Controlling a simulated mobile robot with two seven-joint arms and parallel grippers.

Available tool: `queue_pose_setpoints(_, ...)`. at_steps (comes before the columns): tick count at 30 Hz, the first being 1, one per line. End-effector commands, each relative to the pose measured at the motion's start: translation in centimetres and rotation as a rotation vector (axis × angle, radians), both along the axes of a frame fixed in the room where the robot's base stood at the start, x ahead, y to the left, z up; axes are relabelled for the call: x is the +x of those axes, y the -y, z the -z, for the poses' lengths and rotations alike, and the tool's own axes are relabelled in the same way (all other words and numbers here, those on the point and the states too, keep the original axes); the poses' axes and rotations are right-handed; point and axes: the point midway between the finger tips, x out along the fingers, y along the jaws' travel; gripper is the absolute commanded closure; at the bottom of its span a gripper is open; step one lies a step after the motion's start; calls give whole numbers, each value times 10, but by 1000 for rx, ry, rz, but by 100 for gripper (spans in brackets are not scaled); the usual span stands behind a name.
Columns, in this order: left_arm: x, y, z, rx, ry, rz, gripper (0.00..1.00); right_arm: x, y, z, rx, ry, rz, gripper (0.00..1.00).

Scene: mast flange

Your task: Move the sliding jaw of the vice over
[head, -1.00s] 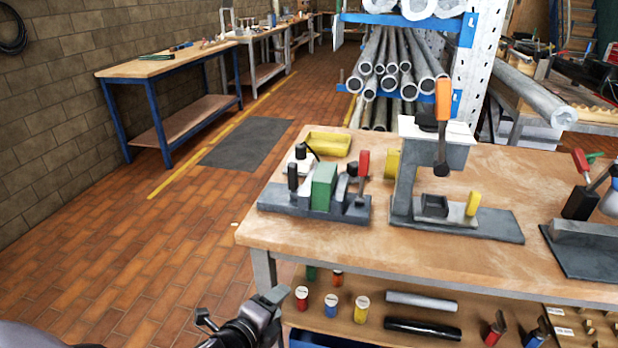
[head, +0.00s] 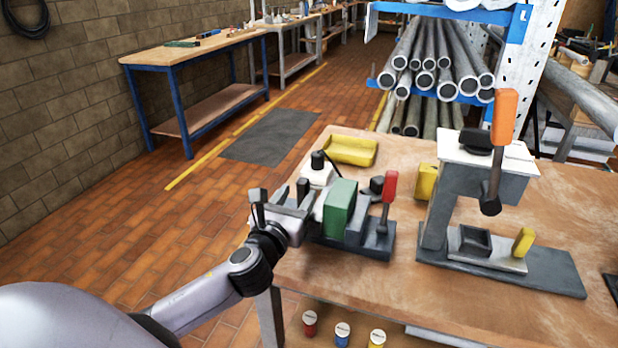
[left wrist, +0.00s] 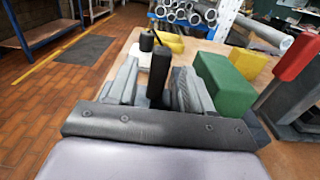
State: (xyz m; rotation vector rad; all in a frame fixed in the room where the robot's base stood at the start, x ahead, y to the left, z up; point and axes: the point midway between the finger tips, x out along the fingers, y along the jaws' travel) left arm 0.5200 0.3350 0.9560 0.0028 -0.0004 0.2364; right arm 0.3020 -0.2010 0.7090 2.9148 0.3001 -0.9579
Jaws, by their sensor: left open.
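The vice is a grey base (head: 365,243) on the near left of the bench, with a green block (head: 339,208) and a red-handled lever (head: 390,187) on it. A black upright post, seen at the vice's left end a second ago, stands between my fingers in the left wrist view (left wrist: 159,75). My left gripper (head: 282,203) is at the vice's left end, open, with one finger on each side of the post; contact is unclear. The green block (left wrist: 225,86) is right of the fingers. The gripper hides the vice's left part. My right gripper is not in view.
A yellow tray (head: 350,151) and a white block with a black knob (head: 318,170) stand behind the vice. A grey fixture with an orange-handled lever (head: 504,115) stands to the right. The bench (head: 400,295) has bare wood in front.

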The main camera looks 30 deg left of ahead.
Motion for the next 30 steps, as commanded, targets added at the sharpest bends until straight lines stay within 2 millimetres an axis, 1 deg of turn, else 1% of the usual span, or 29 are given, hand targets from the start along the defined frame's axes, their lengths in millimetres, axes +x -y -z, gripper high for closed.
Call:
queue_pose_setpoints(6, 30, -7, -1, -2, 1, -2, 49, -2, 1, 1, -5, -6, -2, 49)
queue_pose_setpoints(12, 52, -12, -1, -3, 2, 0, 49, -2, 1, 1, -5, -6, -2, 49)
queue_pose_setpoints(18, 60, -14, 0, -2, -1, 0, 49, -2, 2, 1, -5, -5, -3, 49)
queue_pose_setpoints(25, 61, -14, 0, -3, 0, 1, 49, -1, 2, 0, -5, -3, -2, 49)
queue_pose_setpoints(26, 61, -14, 0, -3, 0, 1, 52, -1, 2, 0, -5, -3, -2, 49)
queue_pose_setpoints(27, 61, -14, 0, -3, 0, 1, 65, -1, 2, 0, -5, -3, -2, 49)
queue_pose_setpoints(29, 61, -14, 0, -3, 0, 1, 85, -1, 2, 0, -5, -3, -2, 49)
queue_pose_setpoints(30, 61, -14, 0, -3, 0, 1, 98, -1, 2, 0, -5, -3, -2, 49)
